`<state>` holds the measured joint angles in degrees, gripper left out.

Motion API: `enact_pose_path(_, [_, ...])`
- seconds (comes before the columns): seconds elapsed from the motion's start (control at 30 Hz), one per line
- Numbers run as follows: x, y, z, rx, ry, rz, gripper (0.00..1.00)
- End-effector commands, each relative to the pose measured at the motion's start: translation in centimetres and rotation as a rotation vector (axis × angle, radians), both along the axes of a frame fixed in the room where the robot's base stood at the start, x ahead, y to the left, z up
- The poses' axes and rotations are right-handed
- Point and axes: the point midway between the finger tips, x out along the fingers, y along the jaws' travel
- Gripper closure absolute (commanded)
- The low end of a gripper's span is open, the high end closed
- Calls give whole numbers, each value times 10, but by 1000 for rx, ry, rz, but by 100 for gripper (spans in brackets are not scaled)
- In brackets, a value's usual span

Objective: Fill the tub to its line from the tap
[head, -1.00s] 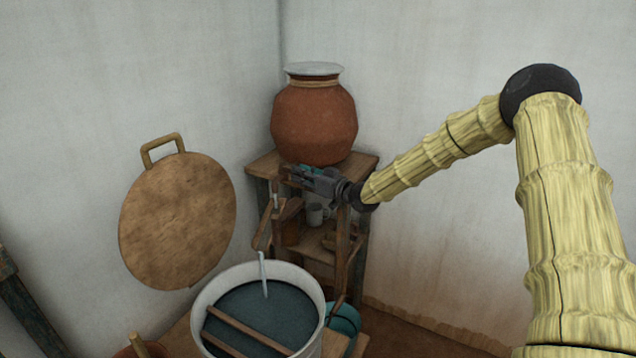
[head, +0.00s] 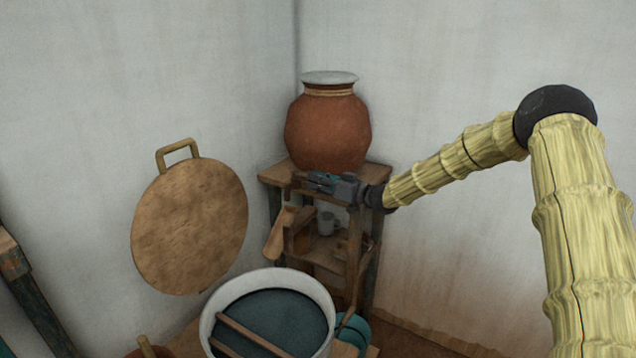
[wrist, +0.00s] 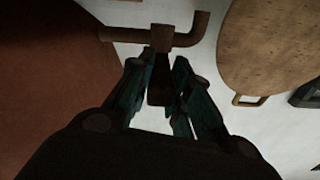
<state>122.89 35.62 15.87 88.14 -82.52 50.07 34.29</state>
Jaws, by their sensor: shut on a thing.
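The white tub (head: 211,318) stands at the bottom of the head view, holding dark water (head: 285,312). Wooden slats (head: 250,333) lie across it. I cannot make out its line. The brown tap (wrist: 185,39) shows at the top of the wrist view; in the head view it is mostly hidden by my gripper (head: 310,181). My gripper, also in the wrist view (wrist: 160,82), is shut on the tap's handle (wrist: 159,92), in front of the clay pot (head: 327,132). No water stream shows now between the wooden chute (head: 278,237) and the tub.
The pot stands on a wooden stand (head: 377,172) in the corner, with a grey mug (head: 326,223) on its lower shelf. A round wooden lid (head: 190,228) leans against the left wall. A teal round object (head: 354,330) sits right of the tub.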

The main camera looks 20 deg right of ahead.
Motion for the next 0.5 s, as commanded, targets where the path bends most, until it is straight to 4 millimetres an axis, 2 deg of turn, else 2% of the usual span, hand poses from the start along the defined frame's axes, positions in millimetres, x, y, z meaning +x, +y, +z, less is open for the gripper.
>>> enact_pose_path(0.07, [1, -1, 3, 2, -5, -2, 100])
enact_pose_path(0.1, [1, -1, 4, 2, -5, -3, 75])
enact_pose_path(0.2, [1, -2, 4, 2, -5, -3, 60])
enact_pose_path(0.27, [1, -2, 4, 2, -5, -3, 57])
enact_pose_path(0.5, [0, -2, 3, 2, -5, -3, 57])
